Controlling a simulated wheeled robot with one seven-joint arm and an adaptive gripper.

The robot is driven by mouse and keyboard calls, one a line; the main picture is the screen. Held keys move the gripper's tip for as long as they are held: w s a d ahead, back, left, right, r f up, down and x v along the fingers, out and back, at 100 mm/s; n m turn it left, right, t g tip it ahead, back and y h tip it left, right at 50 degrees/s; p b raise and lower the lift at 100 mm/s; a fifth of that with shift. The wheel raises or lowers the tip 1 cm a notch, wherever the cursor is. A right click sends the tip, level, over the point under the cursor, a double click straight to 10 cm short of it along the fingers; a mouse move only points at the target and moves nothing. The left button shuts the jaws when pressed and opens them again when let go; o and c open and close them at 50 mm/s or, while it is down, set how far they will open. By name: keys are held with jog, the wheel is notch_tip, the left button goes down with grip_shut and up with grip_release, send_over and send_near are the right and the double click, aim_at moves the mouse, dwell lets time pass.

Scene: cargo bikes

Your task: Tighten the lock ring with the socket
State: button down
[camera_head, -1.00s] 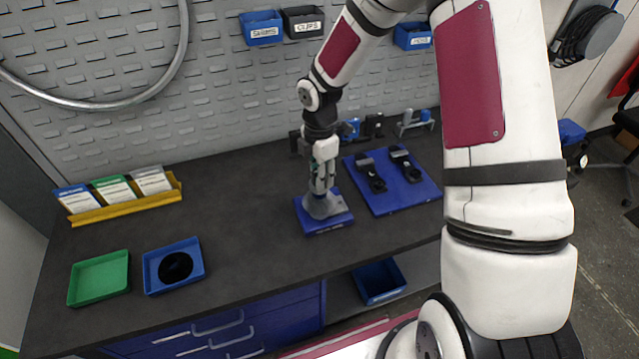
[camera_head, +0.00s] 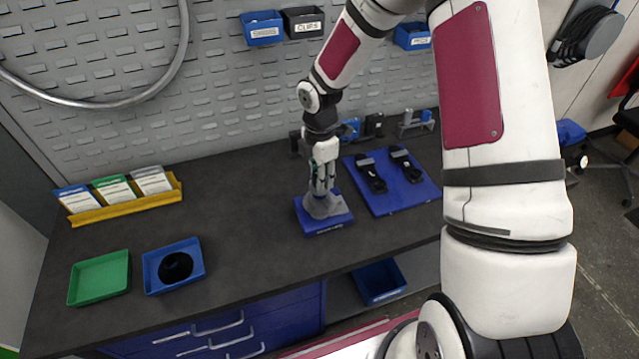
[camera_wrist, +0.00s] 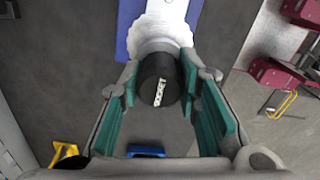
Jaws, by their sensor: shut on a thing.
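My gripper (camera_head: 321,186) points down over the blue stand (camera_head: 337,221) on the bench. In the wrist view its teal-padded fingers (camera_wrist: 161,95) are shut on the black socket (camera_wrist: 158,84), whose white "SOCKET" lettering faces the camera. The socket sits at a pale, toothed, grey-white part (camera_wrist: 160,32) on the stand. In the head view this grey part (camera_head: 322,206) shows as a flared body just below the fingers. The lock ring cannot be made out; the socket and fingers hide the contact, so I cannot tell how the socket is seated.
A blue board (camera_head: 395,190) with black parts lies right of the stand. A blue tray (camera_head: 190,285) with a black round piece and a green tray (camera_head: 100,280) are at the left front. A yellow card rack (camera_head: 130,209) stands behind them. The middle-left bench is clear.

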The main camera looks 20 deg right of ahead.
jog(key=shift+f, duration=0.75)
dwell(0.3)
jog(key=c, duration=1.9)
grip_release()
grip_shut()
jog(key=m, duration=0.6)
jog(key=shift+f, duration=0.1)
jog(key=shift+s, duration=0.1)
jog(key=m, duration=0.6)
jog(key=shift+m, duration=0.4)
